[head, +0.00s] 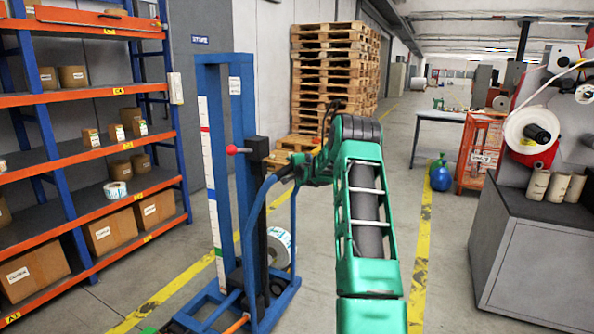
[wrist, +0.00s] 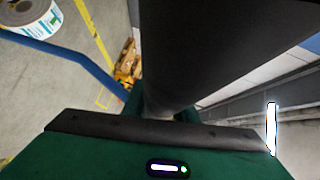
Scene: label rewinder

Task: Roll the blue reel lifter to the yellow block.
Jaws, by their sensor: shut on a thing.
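The blue reel lifter (head: 243,110) stands upright on the floor left of centre in the head view, with a tall blue mast frame, a low base and a curved blue handle bar. A white reel (head: 279,248) sits low on it; a white reel also shows in the wrist view (wrist: 30,15). My gripper (head: 288,173) is shut on the lifter's handle bar at its upper end; the fingertips are small and partly hidden by my green arm. A small yellow patch (wrist: 123,81) shows near wooden pallets in the wrist view; I cannot tell if it is the yellow block.
Blue-orange shelving (head: 88,150) with boxes stands at left. Stacked pallets (head: 334,75) stand behind the lifter. A grey cabinet (head: 530,265) with a label machine stands at right. A yellow floor line (head: 421,240) runs along the aisle, with open floor beyond. A blue object (head: 441,178) stands farther off.

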